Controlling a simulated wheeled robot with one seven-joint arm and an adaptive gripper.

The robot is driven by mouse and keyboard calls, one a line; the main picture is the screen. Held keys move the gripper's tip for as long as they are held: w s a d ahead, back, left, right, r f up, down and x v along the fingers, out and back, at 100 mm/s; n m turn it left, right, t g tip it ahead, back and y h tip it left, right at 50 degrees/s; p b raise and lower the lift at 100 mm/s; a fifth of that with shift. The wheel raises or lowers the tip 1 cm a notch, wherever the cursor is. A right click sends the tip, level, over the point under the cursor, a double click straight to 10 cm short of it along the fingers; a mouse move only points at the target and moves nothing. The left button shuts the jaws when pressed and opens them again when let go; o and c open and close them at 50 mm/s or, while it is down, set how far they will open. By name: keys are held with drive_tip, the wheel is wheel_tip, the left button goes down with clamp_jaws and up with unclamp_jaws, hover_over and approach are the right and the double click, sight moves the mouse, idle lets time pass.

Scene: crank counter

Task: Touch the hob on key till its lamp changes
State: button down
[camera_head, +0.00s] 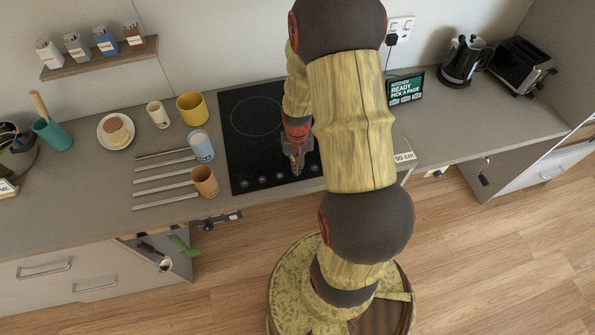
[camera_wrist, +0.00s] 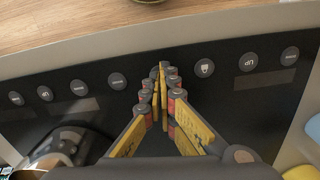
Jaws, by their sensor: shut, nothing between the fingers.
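The black hob (camera_head: 252,150) is set in the counter, with a row of round keys along its front edge. In the wrist view the hob panel (camera_wrist: 225,85) shows dark grey keys with pale labels. One key with a small symbol (camera_wrist: 204,67) lies just right of my fingertips, a key marked UP (camera_wrist: 248,61) lies further right, and another key (camera_wrist: 117,80) lies to the left. My gripper (camera_wrist: 163,68) is shut and empty, over the row; it also shows in the head view (camera_head: 297,168). The fingers hide the panel beneath, and contact cannot be told. I cannot make out a lit lamp.
A blue cup (camera_head: 201,147), an orange cup (camera_head: 205,181) and several flat metal bars (camera_head: 166,189) lie left of the hob. A yellow mug (camera_head: 192,108) stands behind them. A small screen (camera_head: 405,89) stands right of the hob. My arm hides part of the counter.

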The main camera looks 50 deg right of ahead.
drive_tip(key=shift+f, duration=0.4)
drive_tip(key=shift+r, duration=0.1)
drive_tip(key=shift+r+p, duration=1.65)
drive_tip(key=shift+r, duration=0.75)
